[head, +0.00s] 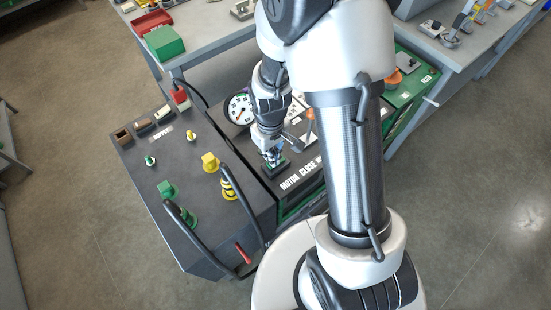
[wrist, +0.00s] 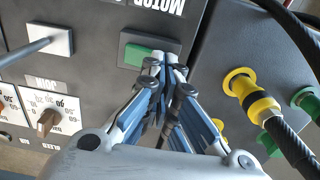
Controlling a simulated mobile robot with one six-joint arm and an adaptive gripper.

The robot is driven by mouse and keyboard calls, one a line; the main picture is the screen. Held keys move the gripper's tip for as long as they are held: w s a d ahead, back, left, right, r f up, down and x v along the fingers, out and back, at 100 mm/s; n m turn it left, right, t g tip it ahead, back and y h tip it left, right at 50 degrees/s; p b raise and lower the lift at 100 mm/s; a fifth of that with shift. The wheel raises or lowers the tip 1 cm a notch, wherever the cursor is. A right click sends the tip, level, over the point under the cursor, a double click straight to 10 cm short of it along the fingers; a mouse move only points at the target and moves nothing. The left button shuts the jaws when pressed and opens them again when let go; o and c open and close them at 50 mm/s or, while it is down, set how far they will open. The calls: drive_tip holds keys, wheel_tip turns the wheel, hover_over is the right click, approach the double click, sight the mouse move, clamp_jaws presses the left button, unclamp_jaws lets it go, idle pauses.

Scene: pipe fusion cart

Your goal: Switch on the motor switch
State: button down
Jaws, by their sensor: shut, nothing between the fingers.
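The motor switch is a green rocker (wrist: 137,55) in a dark rectangular housing on the grey panel, beside the white MOTOR lettering (wrist: 158,4) in the wrist view. In the head view, the MOTOR lettering (head: 291,184) shows on the cart top, just below my gripper (head: 273,158). The wrist view shows my gripper (wrist: 164,62) with its fingertips together and empty. The tips overlap the right end of the switch in the picture. I cannot tell whether they touch it. In the head view the switch is mostly hidden by my gripper.
A grey lever on a white plate (wrist: 62,40) and a beige knob (wrist: 47,121) lie left of the switch. A yellow cable connector (wrist: 250,94) is to the right. A round gauge (head: 239,109) and a dark box with black cables (head: 150,150) stand nearby.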

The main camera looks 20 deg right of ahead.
drive_tip(key=shift+f+b, duration=0.95)
drive_tip(key=shift+f, duration=0.25)
idle(0.6)
drive_tip(key=shift+r+p, duration=2.9)
drive_tip(key=shift+r, duration=0.7)
drive_tip(key=shift+r, duration=0.1)
drive_tip(key=s+r+m+t, duration=0.1)
drive_tip(key=s+r, duration=0.1)
drive_tip(key=r, duration=0.7)
drive_tip(key=s+r+m+t, duration=0.1)
drive_tip(key=s+r, duration=0.2)
drive_tip(key=r, duration=0.6)
drive_tip(key=s+r+m+t, duration=0.1)
drive_tip(key=s+r+t, duration=0.1)
drive_tip(key=s+r, duration=0.6)
drive_tip(key=shift+s+m+t, duration=0.3)
drive_tip(key=shift+s, duration=0.75)
